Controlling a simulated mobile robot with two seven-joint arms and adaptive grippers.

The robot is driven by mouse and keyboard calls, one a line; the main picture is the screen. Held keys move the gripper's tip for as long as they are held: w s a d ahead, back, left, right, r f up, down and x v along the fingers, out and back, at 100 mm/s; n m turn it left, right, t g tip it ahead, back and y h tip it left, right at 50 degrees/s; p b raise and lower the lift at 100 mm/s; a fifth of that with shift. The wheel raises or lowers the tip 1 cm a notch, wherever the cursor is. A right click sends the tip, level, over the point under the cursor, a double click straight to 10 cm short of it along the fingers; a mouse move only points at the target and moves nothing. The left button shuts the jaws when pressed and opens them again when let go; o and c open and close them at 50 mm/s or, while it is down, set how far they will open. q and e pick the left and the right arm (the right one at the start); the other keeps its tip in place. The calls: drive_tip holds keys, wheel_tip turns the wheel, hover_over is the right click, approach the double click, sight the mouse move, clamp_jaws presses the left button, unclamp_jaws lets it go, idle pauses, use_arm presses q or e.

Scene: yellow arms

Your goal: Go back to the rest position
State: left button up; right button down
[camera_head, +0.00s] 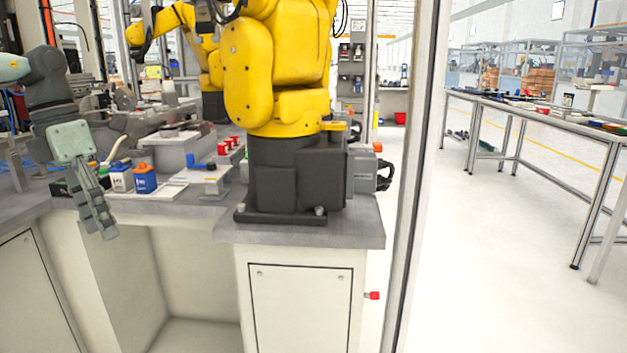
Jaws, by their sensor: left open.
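My left gripper (97,206) hangs at the left of the head view, in front of the edge of the grey workbench (205,207). Its fingers point down and nothing shows between them. The gripper is seen from the side, and its fingers overlap in the picture. My left arm comes in from the left edge above it. My right gripper is not in this view.
A large yellow robot arm (285,65) stands on a black base on the bench. A blue bottle (145,181) and red-topped items (222,148) sit on the bench. A metal post (412,180) stands right of it. Open floor (480,260) leads to a long table (545,118).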

use_arm(q)
drive_tip(key=w+a+f+n+t+h, duration=0.2)
drive_tip(key=a+f+n+t+h, duration=0.1)
drive_tip(key=a+f+n+t, duration=1.2)
drive_tip(key=s+a+f+n+y, duration=0.3)
drive_tip(key=f+n+y, duration=0.1)
drive_tip(key=f+n, duration=0.3)
drive_tip(key=s+a+f+n+y, duration=0.4)
drive_tip(key=f+n, duration=0.2)
drive_tip(key=s+d+f+n+g+y, duration=0.1)
drive_tip(key=s+d+f+n+g, duration=0.3)
drive_tip(key=s+d+f+n, duration=0.5)
drive_tip(key=s+d+f+n+g, duration=0.2)
drive_tip(key=s+d+f+g, duration=0.4)
drive_tip(key=f, duration=0.7)
drive_tip(key=s+d+f+n+h, duration=0.1)
drive_tip(key=s+d, duration=0.1)
drive_tip(key=d, duration=0.5)
drive_tip(key=s+d+f+n+g+h, duration=0.1)
drive_tip(key=s+d+f, duration=0.1)
drive_tip(key=d, duration=0.5)
drive_tip(key=shift+d+h, duration=0.25)
drive_tip(key=shift+h, duration=0.05)
